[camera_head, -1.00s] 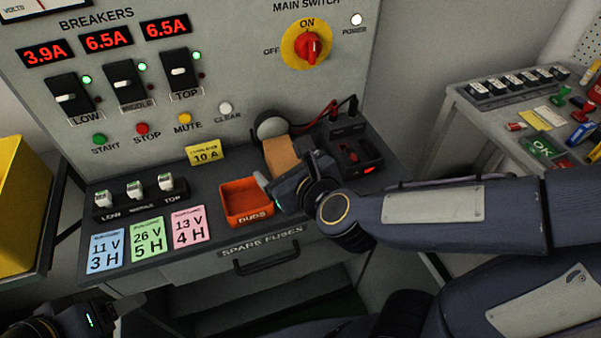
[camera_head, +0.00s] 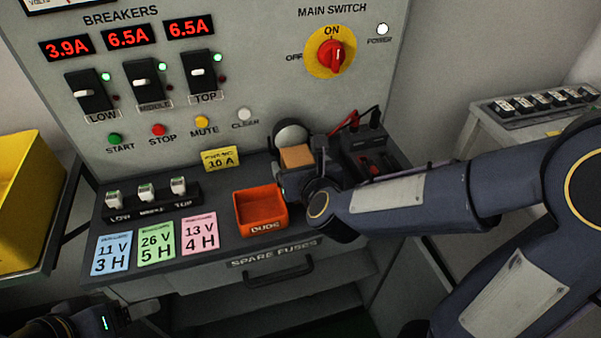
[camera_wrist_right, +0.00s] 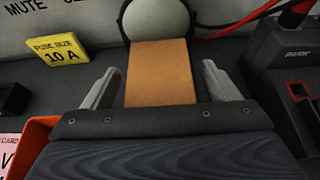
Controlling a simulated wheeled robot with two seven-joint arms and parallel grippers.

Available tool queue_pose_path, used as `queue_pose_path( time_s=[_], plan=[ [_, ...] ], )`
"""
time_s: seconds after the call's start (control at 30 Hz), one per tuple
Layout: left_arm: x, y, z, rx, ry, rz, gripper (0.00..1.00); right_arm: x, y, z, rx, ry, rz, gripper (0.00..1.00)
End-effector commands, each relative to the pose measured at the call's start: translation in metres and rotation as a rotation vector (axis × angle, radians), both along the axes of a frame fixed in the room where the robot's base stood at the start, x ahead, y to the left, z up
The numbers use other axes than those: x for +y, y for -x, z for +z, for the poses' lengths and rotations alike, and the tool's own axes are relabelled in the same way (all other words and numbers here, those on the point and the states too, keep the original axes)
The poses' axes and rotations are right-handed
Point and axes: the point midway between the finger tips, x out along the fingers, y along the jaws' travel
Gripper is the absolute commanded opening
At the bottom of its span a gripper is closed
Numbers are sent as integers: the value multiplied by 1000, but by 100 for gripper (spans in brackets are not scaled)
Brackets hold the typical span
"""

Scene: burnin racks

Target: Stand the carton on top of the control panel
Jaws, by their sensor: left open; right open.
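The carton (camera_head: 297,155) is a small tan-orange box on the dark shelf of the control panel (camera_head: 235,100), in front of a round grey disc (camera_head: 291,135). In the right wrist view the carton (camera_wrist_right: 160,75) lies between the two fingers of my right gripper (camera_wrist_right: 160,85), with a gap on each side. My right gripper (camera_head: 300,172) is open around it, and its body hides the carton's lower part in the head view. My left gripper (camera_head: 135,312) is open and empty at the bottom left, away from the panel. The panel's top edge is only partly in view.
An orange DUDS bin (camera_head: 262,208) stands just left of my right gripper. A black tester (camera_head: 370,155) with red leads is to its right. A yellow fuse-size block (camera_head: 221,158), three coloured cards and a fuse row (camera_head: 150,200) sit further left. A yellow bin (camera_head: 30,200) is at far left.

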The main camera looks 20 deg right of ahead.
Motion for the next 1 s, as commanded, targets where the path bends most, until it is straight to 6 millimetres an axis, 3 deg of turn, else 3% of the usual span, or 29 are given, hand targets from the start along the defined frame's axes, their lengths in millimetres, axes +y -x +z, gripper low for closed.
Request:
queue_pose_path(
  time_s=[0.1, 0.5, 0.57, 0.83, 1.0],
  plan=[
    [0, 0, 0, 0, 0, 0, 70, 0, 0, 0, 0, 0, 0, 79],
    [0, 0, 0, 0, 0, 0, 70, 0, 1, 0, 0, 1, 0, 28],
    [0, 0, 0, 0, 0, 0, 70, 0, 0, 1, -2, 1, 0, 23],
    [0, 0, 3, 0, 0, 0, 70, 0, 0, 6, -2, 0, 0, 23],
    [0, 0, 13, 0, 0, 0, 70, 0, 0, 26, -5, -3, -2, 23]
  ],
)
